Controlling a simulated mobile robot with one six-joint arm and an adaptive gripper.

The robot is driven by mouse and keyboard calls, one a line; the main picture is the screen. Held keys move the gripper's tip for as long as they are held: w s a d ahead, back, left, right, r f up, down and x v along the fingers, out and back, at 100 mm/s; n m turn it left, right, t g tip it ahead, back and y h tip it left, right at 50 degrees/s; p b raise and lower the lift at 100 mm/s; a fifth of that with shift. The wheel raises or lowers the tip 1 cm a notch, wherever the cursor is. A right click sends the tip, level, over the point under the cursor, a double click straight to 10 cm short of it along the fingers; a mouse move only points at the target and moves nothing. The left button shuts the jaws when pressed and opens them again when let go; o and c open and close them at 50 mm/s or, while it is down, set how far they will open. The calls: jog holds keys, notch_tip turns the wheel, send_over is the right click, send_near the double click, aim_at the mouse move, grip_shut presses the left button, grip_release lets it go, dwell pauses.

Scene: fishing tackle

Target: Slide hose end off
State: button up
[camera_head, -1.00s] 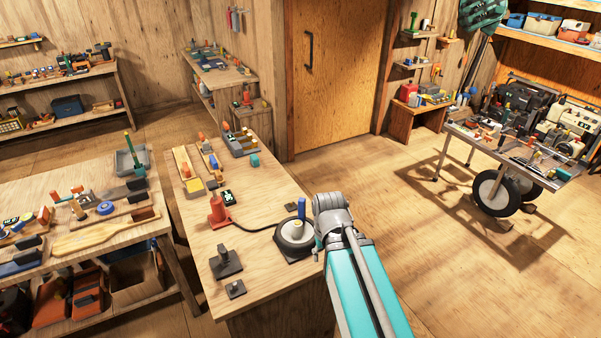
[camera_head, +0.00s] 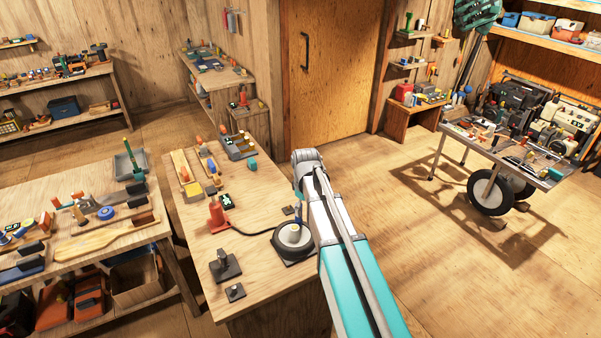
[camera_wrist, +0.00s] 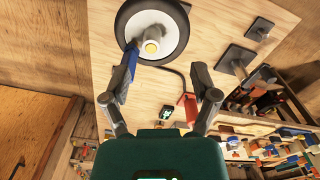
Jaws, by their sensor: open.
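A small wheel with a pale hub (camera_head: 292,236) lies flat on a dark base at the workbench's right edge. A thin black hose (camera_head: 250,232) runs to it from a red cone-shaped pump (camera_head: 218,214). In the wrist view the wheel (camera_wrist: 170,14) is at the top and the hose (camera_wrist: 178,76) curves toward the red pump (camera_wrist: 188,105). A blue piece (camera_wrist: 126,70) stands by the wheel, overlapping my left finger in view; I cannot tell whether they touch. My gripper (camera_wrist: 158,84) is open, its fingers apart with nothing gripped between them. The hose end's fit at the wheel is unclear.
The workbench (camera_head: 265,195) also bears two dark blocks (camera_head: 226,266) at its near left and small tackle farther back. A second bench (camera_head: 95,250) stands at left. A wheeled cart (camera_head: 535,165) stands at right, with open floor between.

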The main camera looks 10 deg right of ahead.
jog(key=w+r+n+p, duration=0.2)
jog(key=w+n, duration=0.3)
jog(key=w, duration=0.6)
jog(key=shift+w+r, duration=0.25)
jog(key=shift+r, duration=0.25)
jog(key=shift+f, duration=0.1)
notch_tip(320, 180, down, 14)
jog(key=b, duration=1.3)
jog(key=shift+r+b, duration=0.2)
jog(key=shift+b, duration=0.1)
grip_shut()
